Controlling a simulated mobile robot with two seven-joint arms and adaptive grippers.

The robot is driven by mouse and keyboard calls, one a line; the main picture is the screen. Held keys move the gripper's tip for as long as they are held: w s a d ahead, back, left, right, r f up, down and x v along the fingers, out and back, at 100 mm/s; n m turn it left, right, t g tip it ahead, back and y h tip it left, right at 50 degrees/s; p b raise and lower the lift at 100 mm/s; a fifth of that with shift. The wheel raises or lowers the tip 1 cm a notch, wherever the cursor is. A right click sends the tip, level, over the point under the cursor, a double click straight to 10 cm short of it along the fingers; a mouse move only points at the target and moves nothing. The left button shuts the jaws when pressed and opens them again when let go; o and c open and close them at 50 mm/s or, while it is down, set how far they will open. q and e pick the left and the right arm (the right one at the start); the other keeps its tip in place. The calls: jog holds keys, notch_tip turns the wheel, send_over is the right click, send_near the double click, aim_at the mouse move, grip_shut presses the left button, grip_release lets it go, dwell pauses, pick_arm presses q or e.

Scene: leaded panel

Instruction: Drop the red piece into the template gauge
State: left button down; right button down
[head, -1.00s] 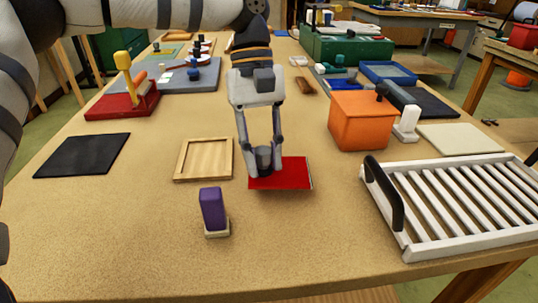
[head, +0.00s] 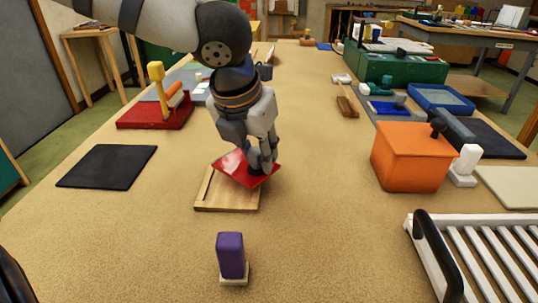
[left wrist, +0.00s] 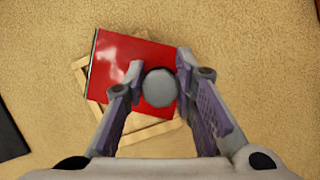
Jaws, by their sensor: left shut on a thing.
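The red piece (head: 232,165) is a flat, glossy plate with a round grey knob (left wrist: 160,88). My left gripper (head: 262,160) is shut on that knob and holds the piece above the table. The template gauge (head: 228,203) is a shallow light-wood frame on the table. The piece hangs over the gauge and looks tilted in the head view, covering much of its opening. In the left wrist view, the red piece (left wrist: 118,65) is turned relative to the wooden frame (left wrist: 155,132), whose edges show around it. I cannot tell whether they touch. My right gripper is out of view.
A purple block (head: 230,255) on a pale base stands in front of the gauge. A black mat (head: 106,166) lies left. An orange box (head: 412,160) and a white slatted rack (head: 480,255) stand right. A red stand (head: 155,118) is behind left.

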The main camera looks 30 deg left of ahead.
aim_at(228, 161)
pick_arm(q)
jog(key=a+n+y, duration=0.1)
jog(key=n, duration=0.2)
jog(key=a+n+g+y, duration=0.1)
jog(key=n, duration=0.2)
jog(key=a+r+n+g+y, duration=0.1)
jog(key=n, duration=0.2)
jog(key=shift+a+r, duration=0.1)
jog(key=n+g, duration=0.1)
jog(key=n, duration=0.2)
jog(key=a+r+n+g, duration=0.1)
jog(key=n, duration=0.3)
jog(key=a+r+n+g, duration=0.1)
jog(key=n+g, duration=0.1)
jog(key=n, duration=0.1)
jog(key=shift+s+a+n+y, duration=0.2)
jog(key=shift+n+y, duration=0.1)
jog(key=shift+n, duration=0.1)
jog(key=shift+a+r+n+g, duration=0.1)
jog(key=shift+r+n+g, duration=0.35)
jog(key=shift+n, duration=0.65)
jog(key=n, duration=0.1)
jog(key=r+n+g+h, duration=0.1)
jog(key=n, duration=0.1)
jog(key=shift+s+r, duration=0.1)
jog(key=shift+s, duration=0.1)
jog(key=shift+f, duration=2.9)
jog(key=shift+f, duration=0.95)
